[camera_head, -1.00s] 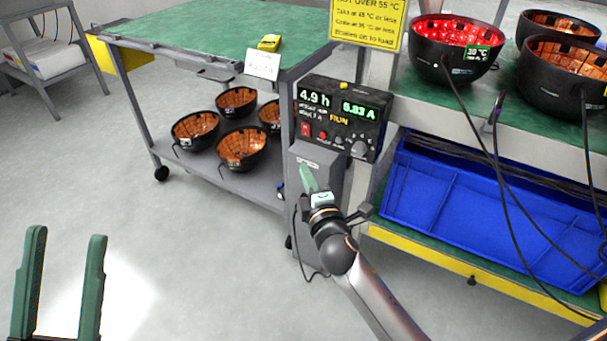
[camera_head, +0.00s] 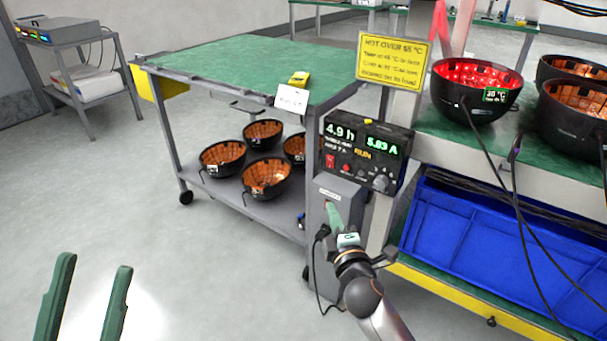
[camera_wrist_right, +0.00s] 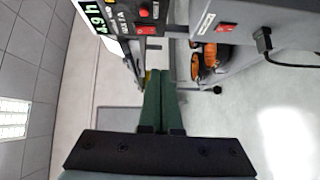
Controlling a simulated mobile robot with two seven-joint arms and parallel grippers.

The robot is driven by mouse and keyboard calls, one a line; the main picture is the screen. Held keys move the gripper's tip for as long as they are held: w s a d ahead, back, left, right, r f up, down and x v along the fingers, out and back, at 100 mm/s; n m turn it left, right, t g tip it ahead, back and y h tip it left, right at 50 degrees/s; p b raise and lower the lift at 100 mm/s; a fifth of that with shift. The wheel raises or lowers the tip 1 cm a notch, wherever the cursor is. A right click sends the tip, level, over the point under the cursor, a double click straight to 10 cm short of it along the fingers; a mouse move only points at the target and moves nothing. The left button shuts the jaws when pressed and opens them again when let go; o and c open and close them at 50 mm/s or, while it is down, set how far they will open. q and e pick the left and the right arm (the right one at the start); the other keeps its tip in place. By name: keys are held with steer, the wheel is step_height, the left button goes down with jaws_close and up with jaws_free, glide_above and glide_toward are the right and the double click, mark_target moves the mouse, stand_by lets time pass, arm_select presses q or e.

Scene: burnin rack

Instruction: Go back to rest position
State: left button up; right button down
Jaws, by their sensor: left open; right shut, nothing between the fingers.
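My left gripper (camera_head: 92,300) is at the lower left of the head view, its two green fingers apart, with nothing between them and bare floor behind. My right gripper (camera_head: 333,214) is in front of the grey box under the control panel in the head view. In the right wrist view its green fingers (camera_wrist_right: 160,85) lie side by side, shut and empty. The control panel (camera_head: 366,150) reads 4.9 h and 5.83 A.
A green-topped cart (camera_head: 235,70) with several dark bowls on its lower shelf stands left of the panel. A blue bin (camera_head: 470,235) sits under the bench at right, where a red-lit bowl (camera_head: 472,92) stands. Cables hang down.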

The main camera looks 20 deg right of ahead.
steer(key=s+a+r+m+t+y+p, duration=0.15)
steer(key=s+a+r+y, duration=0.35)
steer(key=s+r+y, duration=0.55)
steer(key=s+a+r+m+t+y, duration=0.35)
steer(key=s+r+y, duration=0.25)
steer(key=s+r, duration=0.8)
arm_select(q)
steer(key=w+a+f+n+g+y+p, duration=0.2)
steer(key=w+f+n+g+y+p, duration=0.35)
steer(key=y+p, duration=0.7)
arm_select(e)
steer(key=w+d+f+m+g+h+p, duration=0.25)
steer(key=w+f+m+g+h, duration=0.3)
steer(key=f+h, duration=0.3)
arm_select(q)
steer(key=s+a+f+n+g+p, duration=0.2)
steer(key=s+f+n+g+p, duration=0.2)
steer(key=s+f+g+p, duration=0.3)
step_height(320, 180, down, 4)
steer(key=p, duration=0.7)
steer(key=shift+s+a+n, duration=0.2)
steer(key=shift+s+n, duration=0.15)
arm_select(e)
steer(key=s+d+f+m+g+h, duration=0.1)
steer(key=s+f+m+g+h, duration=0.2)
steer(key=s+f+g, duration=0.4)
step_height(320, 180, down, 3)
steer(key=shift+s+d+r+m+g+h, duration=0.15)
steer(key=shift+s+m+g+h, duration=0.25)
steer(key=shift+s, duration=0.35)
